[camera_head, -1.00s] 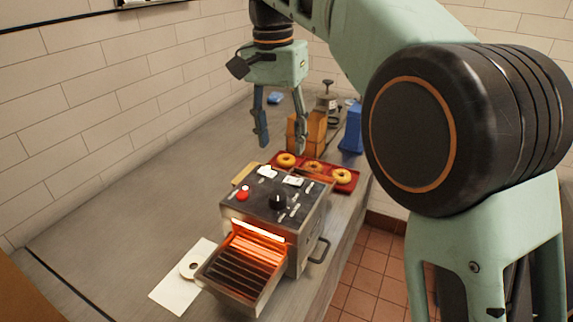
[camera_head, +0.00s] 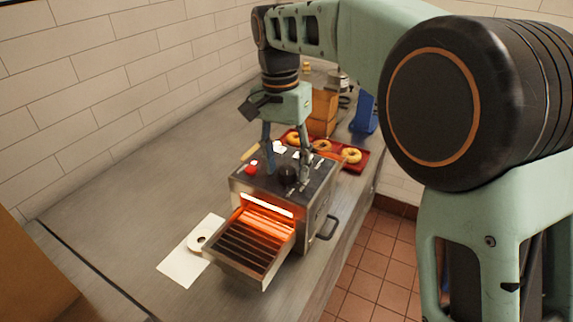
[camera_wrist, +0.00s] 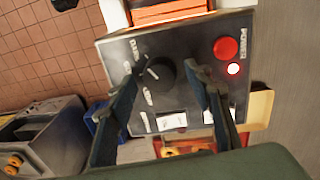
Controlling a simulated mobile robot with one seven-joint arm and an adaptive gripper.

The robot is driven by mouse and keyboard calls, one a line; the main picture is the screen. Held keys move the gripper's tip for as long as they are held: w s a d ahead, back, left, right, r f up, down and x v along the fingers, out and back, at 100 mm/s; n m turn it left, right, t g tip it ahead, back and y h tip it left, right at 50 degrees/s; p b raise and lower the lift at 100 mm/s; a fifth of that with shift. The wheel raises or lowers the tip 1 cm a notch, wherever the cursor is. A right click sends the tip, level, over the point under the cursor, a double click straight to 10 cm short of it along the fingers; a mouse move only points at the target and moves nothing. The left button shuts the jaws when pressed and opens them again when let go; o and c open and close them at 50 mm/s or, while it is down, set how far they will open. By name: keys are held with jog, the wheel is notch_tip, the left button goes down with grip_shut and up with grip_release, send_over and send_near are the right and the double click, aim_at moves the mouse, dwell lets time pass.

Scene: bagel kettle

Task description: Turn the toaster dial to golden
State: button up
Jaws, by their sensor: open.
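The toaster (camera_head: 282,188) stands on the counter with a glowing slot and a wire tray at its front. Its black dial (camera_head: 288,175) sits on the dark top panel and also shows in the wrist view (camera_wrist: 157,76), with small white labels along one side that I cannot read surely. A red power button (camera_head: 251,168) is on the same panel. My gripper (camera_head: 287,178) is open above the panel, pointing down. In the wrist view its fingers (camera_wrist: 168,75) lie to either side of the dial, the left one close to it. I cannot tell whether they touch it.
A red tray (camera_head: 350,166) with several bagels lies behind the toaster, near a wooden block (camera_head: 323,108) and a blue object (camera_head: 364,113). A white sheet (camera_head: 180,268) with a pale ring lies front left. The counter's left side is clear.

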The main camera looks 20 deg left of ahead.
jog(key=shift+c, duration=0.5)
jog(key=c, duration=1)
jog(key=shift+c, duration=0.2)
jog(key=shift+r+n+p, duration=0.1)
jog(key=shift+n+p, duration=0.7)
jog(key=shift+n, duration=0.3)
jog(key=n+p, duration=0.1)
jog(key=n, duration=0.2)
jog(key=shift+n+p, duration=0.3)
jog(key=n+p, duration=0.2)
jog(key=n, duration=0.3)
jog(key=shift+s+n+t, duration=0.1)
jog(key=shift+n+t, duration=0.2)
jog(key=shift+n, duration=0.1)
